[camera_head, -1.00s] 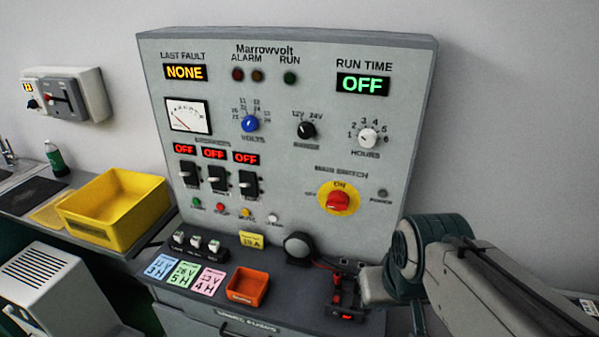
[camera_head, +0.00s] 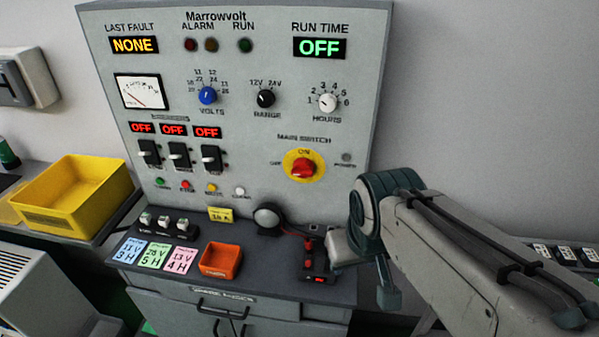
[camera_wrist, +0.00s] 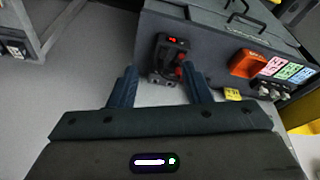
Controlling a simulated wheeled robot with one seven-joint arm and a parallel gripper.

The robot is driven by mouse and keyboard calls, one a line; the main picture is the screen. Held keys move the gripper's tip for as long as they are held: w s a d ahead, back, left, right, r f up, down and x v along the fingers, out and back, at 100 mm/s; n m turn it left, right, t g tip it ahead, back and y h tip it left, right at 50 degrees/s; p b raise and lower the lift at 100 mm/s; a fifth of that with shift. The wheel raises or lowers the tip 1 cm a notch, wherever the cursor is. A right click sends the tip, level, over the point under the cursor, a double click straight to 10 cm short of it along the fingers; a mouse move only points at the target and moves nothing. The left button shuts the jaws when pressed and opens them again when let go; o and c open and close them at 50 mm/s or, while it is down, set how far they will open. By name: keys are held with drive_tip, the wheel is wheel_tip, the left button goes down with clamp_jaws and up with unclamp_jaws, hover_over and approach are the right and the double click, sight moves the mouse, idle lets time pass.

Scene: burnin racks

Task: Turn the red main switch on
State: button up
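The red main switch (camera_head: 303,168) is a red rotary knob on a round yellow plate, low on the right of the grey panel, with ON above it and OFF to its left. The power lamp (camera_head: 347,157) beside it looks dark. In the head view my arm is at the right, and my gripper's fingers are hidden behind it. In the wrist view my gripper (camera_wrist: 160,88) has two dark fingers spread apart with nothing between them. Beyond them is a black device with red parts (camera_wrist: 170,55). The main switch does not show in the wrist view.
A yellow bin (camera_head: 75,196) stands at left. The space in front of the main switch is clear.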

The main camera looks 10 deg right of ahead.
drive_tip(key=o, duration=0.4)
drive_tip(key=f+n, duration=0.1)
drive_tip(key=d+f+h+b, duration=0.1)
drive_tip(key=f+n+h+b, duration=0.1)
drive_tip(key=shift+w+d+f+n+g, duration=0.2)
drive_tip(key=shift+w+d+n+g, duration=0.1)
drive_tip(key=shift+d, duration=0.1)
drive_tip(key=n+t+h+b, duration=0.5)
drive_tip(key=n+t+b, duration=0.9)
drive_tip(key=n, duration=0.8)
approach(301, 174)
drive_tip(key=p+x, duration=0.2)
drive_tip(key=x, duration=0.7)
drive_tip(key=shift+w+d+f, duration=0.1)
drive_tip(key=shift+w, duration=0.2)
drive_tip(key=c, duration=0.9)
